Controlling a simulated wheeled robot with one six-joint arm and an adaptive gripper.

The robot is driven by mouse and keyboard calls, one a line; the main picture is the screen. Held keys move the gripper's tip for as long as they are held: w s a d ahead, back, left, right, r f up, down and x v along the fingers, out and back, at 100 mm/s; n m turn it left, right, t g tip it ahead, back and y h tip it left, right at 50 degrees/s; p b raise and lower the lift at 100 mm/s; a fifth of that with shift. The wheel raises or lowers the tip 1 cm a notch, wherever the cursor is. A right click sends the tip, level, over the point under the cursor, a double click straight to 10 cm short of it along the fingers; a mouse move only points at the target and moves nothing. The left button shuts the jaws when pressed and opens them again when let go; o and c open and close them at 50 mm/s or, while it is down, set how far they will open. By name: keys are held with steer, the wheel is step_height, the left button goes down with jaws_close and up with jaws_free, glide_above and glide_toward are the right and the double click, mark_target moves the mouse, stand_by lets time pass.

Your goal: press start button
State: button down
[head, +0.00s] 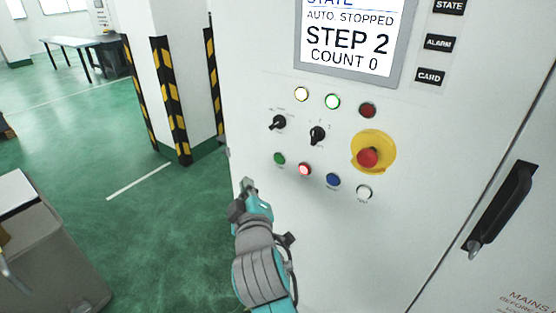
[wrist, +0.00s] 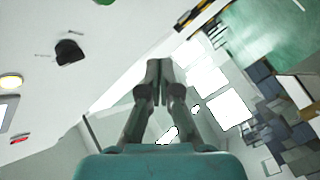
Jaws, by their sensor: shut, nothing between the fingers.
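In the head view, a green push button (head: 279,158) is at the left of the lower button row on the white cabinet front. A lit red button (head: 305,169), a blue button (head: 333,179) and a white button (head: 364,192) follow to the right; their labels are too small to read. My gripper (head: 248,186) is left of and below the green button in the picture, apart from it. In the wrist view my gripper (wrist: 158,72) has its fingertips together and empty. A green round part (wrist: 104,2) is cut off at that view's top edge.
A red emergency stop (head: 368,157) sits on a yellow plate. Two black selector knobs (head: 278,122) (head: 318,134) are above the buttons, below lamps (head: 332,101). The screen (head: 350,38) reads AUTO. STOPPED, STEP 2, COUNT 0. A black handle (head: 502,208) protrudes at right.

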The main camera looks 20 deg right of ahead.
mark_target(279, 159)
stand_by(0.4)
steer(key=shift+w+d, duration=0.85)
steer(key=shift+d, duration=0.35)
steer(key=shift+w+d, duration=0.9)
steer(key=shift+d, duration=0.25)
steer(key=shift+w+d, duration=0.85)
steer(key=shift+d, duration=0.35)
steer(key=shift+w+d, duration=0.1)
steer(key=shift+d, duration=0.05)
steer(key=shift+w+d, duration=0.15)
steer(key=shift+d, duration=0.05)
